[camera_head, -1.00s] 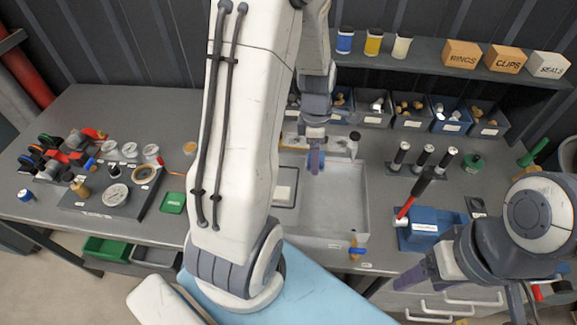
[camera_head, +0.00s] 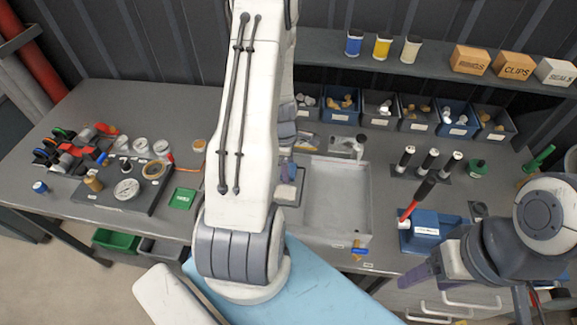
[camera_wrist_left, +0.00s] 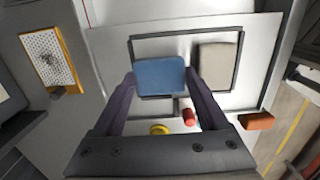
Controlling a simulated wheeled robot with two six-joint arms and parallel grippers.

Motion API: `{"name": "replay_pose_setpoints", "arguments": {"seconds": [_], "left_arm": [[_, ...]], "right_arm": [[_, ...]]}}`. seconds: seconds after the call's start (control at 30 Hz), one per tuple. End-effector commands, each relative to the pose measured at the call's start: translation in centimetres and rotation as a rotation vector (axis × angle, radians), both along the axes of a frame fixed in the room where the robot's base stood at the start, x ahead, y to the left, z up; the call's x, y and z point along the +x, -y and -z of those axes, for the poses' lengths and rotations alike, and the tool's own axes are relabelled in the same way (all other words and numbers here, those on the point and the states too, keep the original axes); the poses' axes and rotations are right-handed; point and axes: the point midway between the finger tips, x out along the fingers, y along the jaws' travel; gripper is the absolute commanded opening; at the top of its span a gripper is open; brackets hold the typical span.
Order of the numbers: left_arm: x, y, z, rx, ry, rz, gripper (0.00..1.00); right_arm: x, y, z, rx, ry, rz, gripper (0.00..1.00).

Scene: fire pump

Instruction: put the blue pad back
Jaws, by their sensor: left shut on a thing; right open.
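The blue pad (camera_wrist_left: 160,75) is between the fingertips of my left gripper (camera_wrist_left: 161,82), which is shut on it. In the left wrist view the pad overlaps the left part of a dark-rimmed frame (camera_wrist_left: 184,36); I cannot tell whether it touches the surface below. A beige-grey pad (camera_wrist_left: 216,66) lies in the right part of that frame. In the head view my left gripper (camera_head: 288,170) is beside the grey tray, partly hidden by my arm, and the blue pad is hard to make out. My right gripper (camera_head: 420,283) is open and empty at the front right.
The grey tray (camera_head: 338,195) is mostly bare. A blue block (camera_head: 424,230) with a red-tipped tool stands at the right. Several parts bins (camera_head: 417,112) line the back. A gauge board (camera_head: 120,195) is at the left. In the wrist view, red (camera_wrist_left: 189,117) and yellow (camera_wrist_left: 160,129) parts sit near the fingers.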

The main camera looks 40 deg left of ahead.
Motion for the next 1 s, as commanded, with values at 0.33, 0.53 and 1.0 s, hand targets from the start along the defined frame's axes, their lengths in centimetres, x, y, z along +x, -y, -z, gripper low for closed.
{"name": "replay_pose_setpoints", "arguments": {"seconds": [0.33,0.53,1.0], "left_arm": [[0.0,0.0,0.5,0.000,0.000,-0.001,0.24],[0.0,0.0,1.1,0.000,0.000,-0.001,0.24],[-0.1,0.1,1.4,-0.002,-0.003,-0.001,0.89]], "right_arm": [[0.0,0.0,0.4,0.000,0.000,0.001,0.68],[0.0,0.0,0.8,0.000,0.000,0.001,0.68],[0.0,0.0,0.9,0.000,0.000,0.002,0.68]]}}
